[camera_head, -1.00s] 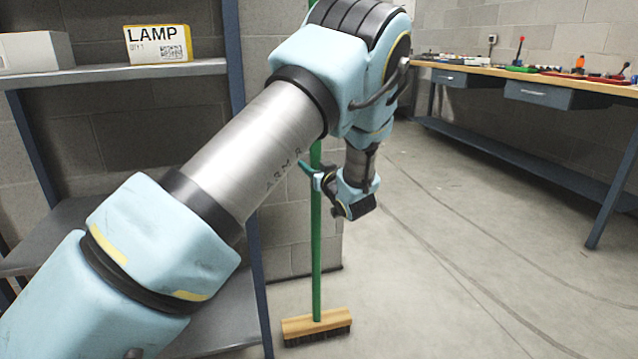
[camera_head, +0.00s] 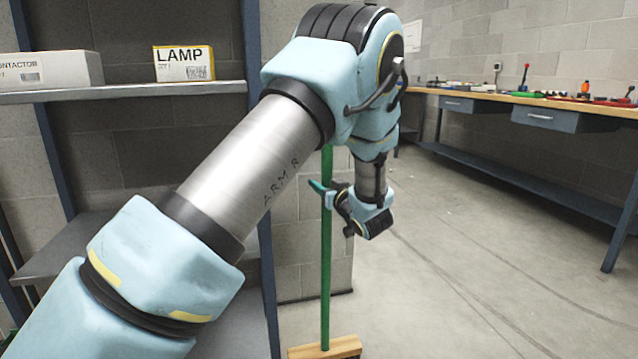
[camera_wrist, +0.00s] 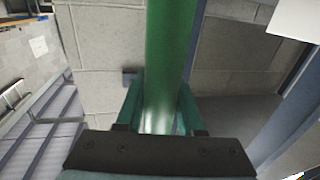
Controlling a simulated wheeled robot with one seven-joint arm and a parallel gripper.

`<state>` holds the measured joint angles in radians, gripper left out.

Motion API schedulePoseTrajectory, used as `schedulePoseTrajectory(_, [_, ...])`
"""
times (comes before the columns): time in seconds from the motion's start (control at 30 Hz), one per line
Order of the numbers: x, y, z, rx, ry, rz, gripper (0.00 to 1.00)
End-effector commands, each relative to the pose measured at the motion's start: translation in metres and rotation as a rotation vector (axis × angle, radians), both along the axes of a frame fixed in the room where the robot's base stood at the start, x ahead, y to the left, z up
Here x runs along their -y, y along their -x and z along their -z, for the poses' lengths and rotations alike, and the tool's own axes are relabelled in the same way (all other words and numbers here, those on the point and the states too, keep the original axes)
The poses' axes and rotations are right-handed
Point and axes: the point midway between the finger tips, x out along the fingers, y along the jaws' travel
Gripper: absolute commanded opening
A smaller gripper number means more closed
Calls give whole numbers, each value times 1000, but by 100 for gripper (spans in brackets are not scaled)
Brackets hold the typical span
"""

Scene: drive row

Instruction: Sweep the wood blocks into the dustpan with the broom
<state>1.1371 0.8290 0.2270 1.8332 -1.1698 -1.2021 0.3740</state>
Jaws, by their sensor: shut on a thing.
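A broom with a green handle (camera_head: 326,270) stands upright in the head view, its wooden head (camera_head: 325,348) low at the bottom edge and partly cut off. My gripper (camera_head: 322,190) is shut on the green handle, well above the broom head. In the wrist view the handle (camera_wrist: 170,45) runs down between the two green fingers of my gripper (camera_wrist: 158,115). My arm hides the upper part of the handle in the head view. No wood blocks and no dustpan show in these frames.
A shelf rack (camera_head: 120,92) with a LAMP box (camera_head: 183,64) and a white box (camera_head: 50,70) stands at left. A workbench (camera_head: 480,102) with small items runs along the right. The concrete floor (camera_head: 440,290) between them is clear.

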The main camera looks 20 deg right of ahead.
Motion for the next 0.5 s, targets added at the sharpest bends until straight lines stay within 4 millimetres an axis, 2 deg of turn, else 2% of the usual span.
schedulePoseTrajectory(0.5, [-6, 51, -7, 3, 2, 1, 0])
